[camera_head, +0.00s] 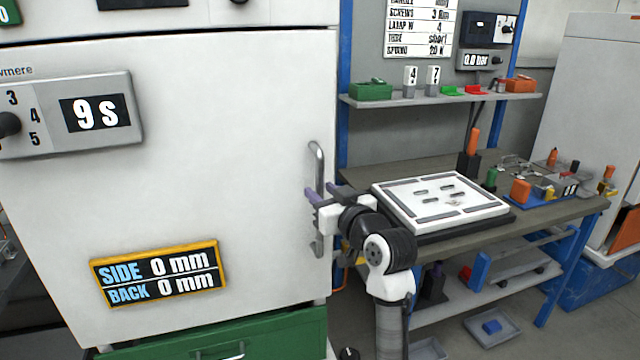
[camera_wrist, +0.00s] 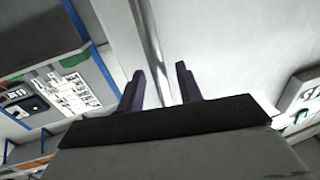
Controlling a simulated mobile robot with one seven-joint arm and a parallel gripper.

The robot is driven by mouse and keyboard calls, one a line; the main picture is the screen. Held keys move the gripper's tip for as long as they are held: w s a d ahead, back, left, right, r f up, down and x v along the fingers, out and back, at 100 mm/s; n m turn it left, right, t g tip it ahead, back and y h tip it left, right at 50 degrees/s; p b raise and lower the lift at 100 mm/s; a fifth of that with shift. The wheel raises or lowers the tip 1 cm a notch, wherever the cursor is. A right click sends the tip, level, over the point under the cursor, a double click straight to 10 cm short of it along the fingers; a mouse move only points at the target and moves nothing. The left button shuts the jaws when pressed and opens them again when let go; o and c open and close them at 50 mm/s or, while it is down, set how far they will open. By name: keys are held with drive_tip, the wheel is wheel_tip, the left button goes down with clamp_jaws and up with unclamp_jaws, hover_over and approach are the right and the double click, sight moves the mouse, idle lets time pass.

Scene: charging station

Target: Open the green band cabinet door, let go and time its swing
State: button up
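The white cabinet door (camera_head: 230,190) fills the left of the head view, with a green band (camera_head: 240,338) below it. No gap shows along its right edge, and it looks closed. A vertical metal bar handle (camera_head: 318,160) is near that edge. My gripper (camera_head: 312,198) is at the middle of the handle. In the wrist view, the handle (camera_wrist: 147,40) runs between the two dark fingers of my gripper (camera_wrist: 160,72), with room visible beside the bar. The fingers are open around it. Contact with the bar cannot be told.
A timer panel (camera_head: 95,115) on the door reads 9 s. A sign (camera_head: 158,273) reads side 0 mm, back 0 mm. To the right is a workbench (camera_head: 545,213) with a white plate (camera_head: 440,203), tools and a shelf (camera_head: 440,100). My arm is close to the bench's left edge.

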drive_tip(key=shift+x, duration=0.85)
drive_tip(key=shift+c, duration=0.2)
clamp_jaws()
